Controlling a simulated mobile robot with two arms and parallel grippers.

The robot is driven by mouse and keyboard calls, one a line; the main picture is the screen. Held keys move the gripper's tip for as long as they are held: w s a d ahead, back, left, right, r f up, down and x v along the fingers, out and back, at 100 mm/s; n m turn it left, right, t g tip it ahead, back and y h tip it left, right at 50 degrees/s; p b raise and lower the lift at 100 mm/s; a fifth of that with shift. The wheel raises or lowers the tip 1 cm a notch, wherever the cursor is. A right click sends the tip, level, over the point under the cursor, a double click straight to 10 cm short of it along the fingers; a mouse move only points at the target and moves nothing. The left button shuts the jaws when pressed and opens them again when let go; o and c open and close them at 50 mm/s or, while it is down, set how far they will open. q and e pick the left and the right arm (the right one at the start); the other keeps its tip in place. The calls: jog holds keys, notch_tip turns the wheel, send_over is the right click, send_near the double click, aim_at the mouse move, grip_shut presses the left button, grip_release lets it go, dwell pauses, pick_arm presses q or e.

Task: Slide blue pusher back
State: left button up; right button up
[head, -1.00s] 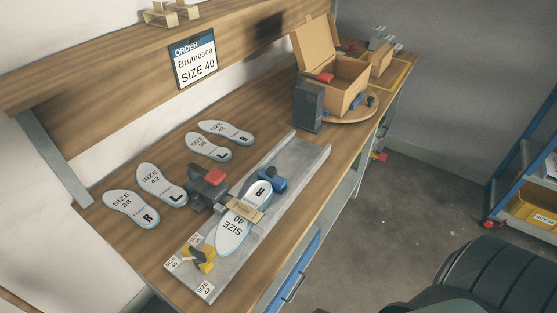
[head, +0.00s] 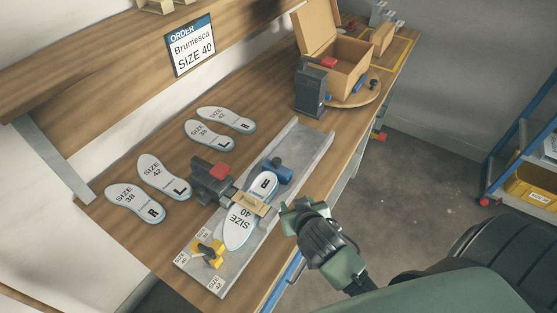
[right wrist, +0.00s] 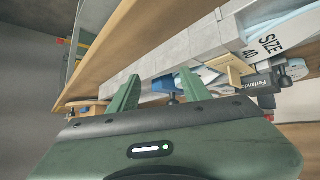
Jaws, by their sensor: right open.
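The blue pusher (head: 281,172) sits on the grey metal track (head: 306,150), at the far end of an insole marked size 40 R (head: 239,228). A dark clamp with a red top (head: 214,172) and a tan crosspiece (head: 252,203) reaches over that insole. A yellow stop (head: 208,252) is at the near end. My right gripper (head: 296,208) is beside the track's right edge, apart from the pusher. In the right wrist view its green fingers (right wrist: 158,92) are open and empty, with the blue pusher (right wrist: 170,84) partly hidden beyond them. My left gripper is not in view.
Several loose insoles (head: 163,176) lie left of the track. A dark grey device (head: 311,90) and an open cardboard box (head: 338,75) on a round wooden turntable (head: 363,98) stand beyond the track's far end. An order sign (head: 190,46) reads Brumesca size 40.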

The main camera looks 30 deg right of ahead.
aim_at(277, 162)
jog(key=shift+w+d+r+m+t+h+p, duration=0.1)
jog(key=shift+w+d+r+m+t+p, duration=0.35)
jog(key=shift+w, duration=1.9)
jog(key=shift+w+d+f+n+t+h+p, duration=0.15)
jog(key=shift+w+t, duration=0.6)
jog(key=shift+w, duration=1.6)
jog(key=shift+w+d+r+m+t+h+p, duration=0.1)
jog(key=shift+w+d+r+t+p, duration=0.4)
jog(key=shift+w, duration=1.85)
jog(key=shift+a+f, duration=0.1)
jog(key=shift+f, duration=0.1)
grip_shut()
